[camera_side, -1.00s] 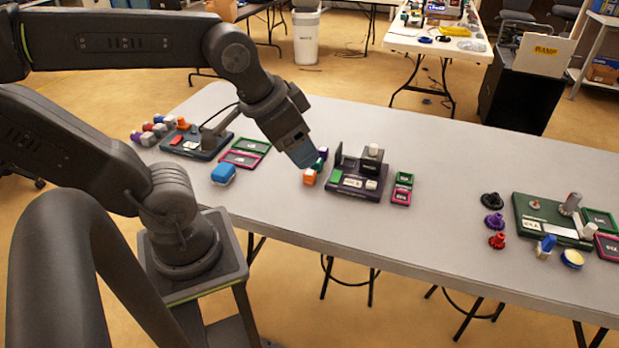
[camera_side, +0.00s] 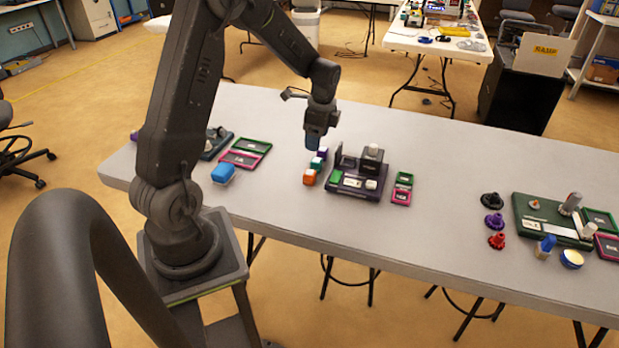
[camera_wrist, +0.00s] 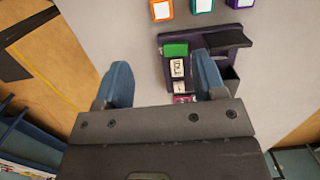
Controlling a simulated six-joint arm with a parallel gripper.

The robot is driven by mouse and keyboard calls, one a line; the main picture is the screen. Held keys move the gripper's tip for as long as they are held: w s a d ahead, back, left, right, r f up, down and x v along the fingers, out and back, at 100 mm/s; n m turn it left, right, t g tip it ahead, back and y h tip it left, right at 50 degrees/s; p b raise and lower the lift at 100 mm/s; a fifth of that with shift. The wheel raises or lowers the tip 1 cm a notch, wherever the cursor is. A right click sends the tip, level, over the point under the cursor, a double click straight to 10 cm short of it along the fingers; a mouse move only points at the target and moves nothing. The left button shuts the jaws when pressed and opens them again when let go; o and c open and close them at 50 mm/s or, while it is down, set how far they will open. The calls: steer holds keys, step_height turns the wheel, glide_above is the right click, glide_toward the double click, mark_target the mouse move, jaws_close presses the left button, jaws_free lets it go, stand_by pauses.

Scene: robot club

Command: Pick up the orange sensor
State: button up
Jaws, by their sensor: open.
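The orange sensor (camera_side: 309,178) is a small block with a pale face, standing on the grey table at the near end of a short row. A teal block (camera_side: 316,164) and a purple block (camera_side: 322,153) stand behind it. In the wrist view the orange sensor (camera_wrist: 161,10) is at the top edge, partly cut off, beyond my fingertips. My gripper (camera_side: 314,143) points down above the table, over the far end of the row in the side view. In the wrist view my gripper (camera_wrist: 163,72) has its two blue fingers apart with nothing between them.
A dark purple station (camera_side: 357,188) with a green block and upright parts stands right of the row. A blue block (camera_side: 223,173) lies to the left. A green board (camera_side: 545,222) with parts is far right. Table between is clear.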

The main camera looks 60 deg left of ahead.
mark_target(310, 172)
steer(key=f, duration=0.4)
steer(key=a+f, duration=0.1)
steer(key=f, duration=0.4)
steer(key=s+a+f, duration=0.1)
steer(key=f, duration=0.4)
steer(key=shift+s, duration=0.1)
steer(key=shift+d, duration=0.1)
steer(key=c, duration=1)
